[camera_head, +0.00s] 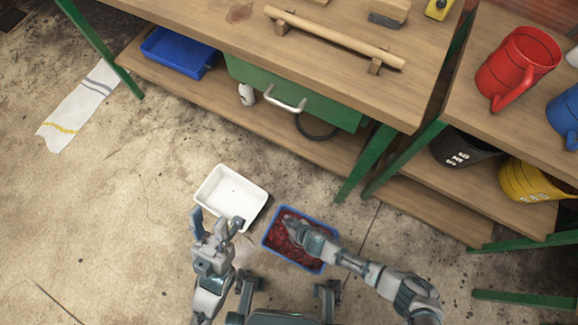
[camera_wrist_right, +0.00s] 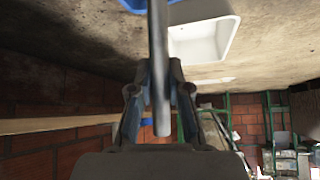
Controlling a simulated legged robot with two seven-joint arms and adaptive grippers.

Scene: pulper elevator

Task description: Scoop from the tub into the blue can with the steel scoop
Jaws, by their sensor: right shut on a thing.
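The tub (camera_head: 274,247) is blue-rimmed, holds dark red bits and stands on the floor in the lower middle of the head view. My right gripper (camera_head: 292,226) reaches over it. In the right wrist view my right gripper (camera_wrist_right: 160,85) is shut on a grey bar, the handle of the steel scoop (camera_wrist_right: 158,40). The scoop's bowl cannot be made out. The blue can (camera_head: 566,115) stands on the right bench, cut by the picture's right edge. My left gripper (camera_head: 217,226) is open and empty, left of the tub, by the white tray's front edge.
A white empty tray (camera_head: 247,205) is on the floor left of the tub. A red can (camera_head: 510,68) stands beside the blue can. Black (camera_head: 465,150) and yellow (camera_head: 528,182) buckets sit below. Green bench legs (camera_head: 366,163) stand behind the tub. The left floor is mostly clear.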

